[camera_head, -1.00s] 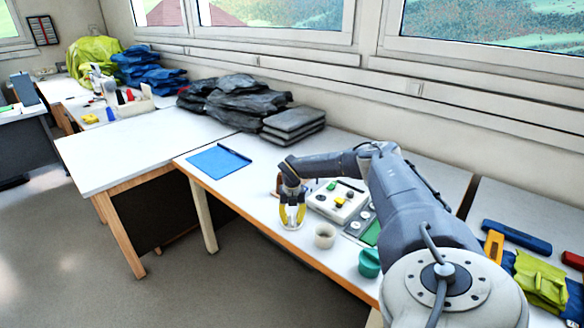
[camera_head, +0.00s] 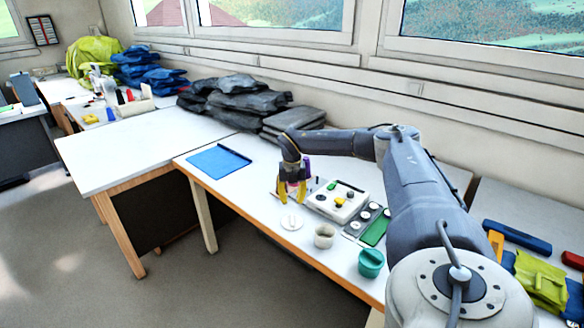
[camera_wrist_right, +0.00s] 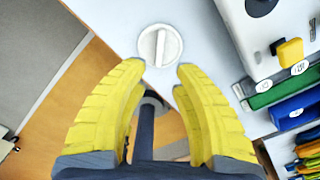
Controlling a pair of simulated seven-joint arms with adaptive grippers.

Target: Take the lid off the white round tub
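The white round tub (camera_head: 324,236) stands near the front edge of the white table, open at the top, with a beige inside. A flat white round lid (camera_head: 291,222) with a raised bar lies on the table to the left of the tub, apart from it. It also shows in the right wrist view (camera_wrist_right: 160,45), just beyond the fingertips. My right gripper (camera_head: 291,200), with yellow fingers, is above and behind the lid. In the right wrist view its fingers (camera_wrist_right: 160,68) are apart with nothing between them. My left gripper is not in view.
A white box with colored knobs (camera_head: 338,200) and a green panel (camera_head: 376,230) lie behind the tub. A blue mat (camera_head: 218,161) lies at the left. The table between mat and lid is clear.

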